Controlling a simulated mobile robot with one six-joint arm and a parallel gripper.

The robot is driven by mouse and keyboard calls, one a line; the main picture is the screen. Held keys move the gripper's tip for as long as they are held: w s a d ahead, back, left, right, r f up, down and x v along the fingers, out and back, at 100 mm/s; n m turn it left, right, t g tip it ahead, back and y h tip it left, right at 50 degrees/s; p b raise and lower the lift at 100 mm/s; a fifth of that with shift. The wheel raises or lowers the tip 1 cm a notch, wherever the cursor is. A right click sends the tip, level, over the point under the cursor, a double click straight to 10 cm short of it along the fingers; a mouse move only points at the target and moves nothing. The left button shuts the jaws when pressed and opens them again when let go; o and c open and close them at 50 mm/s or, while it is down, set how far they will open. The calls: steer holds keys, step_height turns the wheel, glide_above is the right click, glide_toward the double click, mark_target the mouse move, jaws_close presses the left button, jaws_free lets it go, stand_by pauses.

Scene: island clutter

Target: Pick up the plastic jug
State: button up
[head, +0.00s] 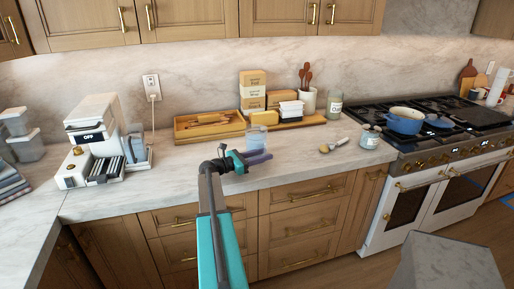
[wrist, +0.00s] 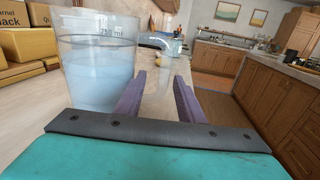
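A clear jug (head: 257,137) with measuring marks and pale blue contents stands upright on the counter behind my gripper in the head view. In the wrist view the same jug (wrist: 97,75) is large and close at the left, outside the left finger. My gripper (head: 262,156) is over the counter near its front edge. My arm and gripper hide part of the jug's base in the head view.
A wooden tray (head: 190,133), stacked yellow boxes (head: 252,91) and a crock of utensils (head: 308,101) stand behind. A small glass container (head: 369,138) and a brush-like tool (head: 334,146) lie right. A coffee machine (head: 93,140) stands left. Counter between machine and jug is mostly clear.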

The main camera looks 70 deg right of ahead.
steer(key=shift+s+d, duration=0.1)
steer(key=shift+s+d+r+p, duration=0.1)
steer(key=shift+s+d+p, duration=0.05)
steer(key=shift+s+p, duration=0.15)
steer(key=shift+p+x, duration=0.95)
steer(key=shift+x, duration=1.25)
jaws_close()
